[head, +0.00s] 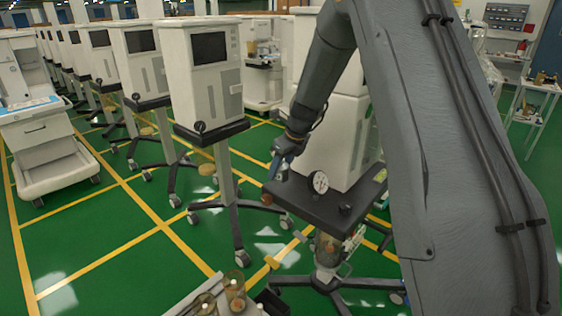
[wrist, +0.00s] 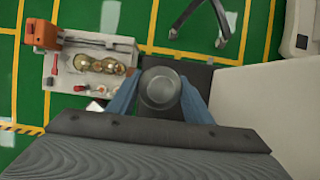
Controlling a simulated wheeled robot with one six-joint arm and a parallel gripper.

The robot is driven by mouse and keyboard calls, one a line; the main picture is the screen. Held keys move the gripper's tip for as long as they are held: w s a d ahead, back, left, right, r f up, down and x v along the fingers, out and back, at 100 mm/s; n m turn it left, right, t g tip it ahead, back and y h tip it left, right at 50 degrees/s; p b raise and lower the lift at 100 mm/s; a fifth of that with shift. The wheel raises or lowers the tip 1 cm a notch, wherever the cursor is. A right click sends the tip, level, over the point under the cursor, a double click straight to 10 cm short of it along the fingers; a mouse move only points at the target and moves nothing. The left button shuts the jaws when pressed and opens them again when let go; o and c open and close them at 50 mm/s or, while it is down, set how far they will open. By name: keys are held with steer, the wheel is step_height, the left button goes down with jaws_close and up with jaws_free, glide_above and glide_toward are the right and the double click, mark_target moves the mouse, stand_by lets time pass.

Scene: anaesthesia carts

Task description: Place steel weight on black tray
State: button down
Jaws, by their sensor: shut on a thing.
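The steel weight (wrist: 160,86) is a round grey cylinder seen from above in the wrist view. My gripper (wrist: 160,98) is shut on it, with a blue finger on each side. In the head view my gripper (head: 282,168) is by the left corner of the black tray (head: 312,205), and the weight there is too small to make out clearly. The tray is the dark flat top of a wheeled stand; part of it shows behind the weight in the wrist view (wrist: 203,76). I cannot tell whether the weight touches the tray.
A round white-faced gauge (head: 320,182) and a small black knob (head: 345,209) are on the tray. A white cabinet (head: 335,135) stands behind it. A white table (wrist: 72,72) with brass-coloured round items lies left in the wrist view. Monitor carts (head: 208,75) line the left.

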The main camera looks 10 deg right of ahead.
mark_target(280, 178)
steer(key=shift+d+f+p, duration=0.1)
steer(key=shift+f+p, duration=0.3)
steer(key=shift+f, duration=1.35)
steer(key=shift+f, duration=0.1)
steer(key=c, duration=0.9)
jaws_free()
steer(key=shift+f, duration=0.1)
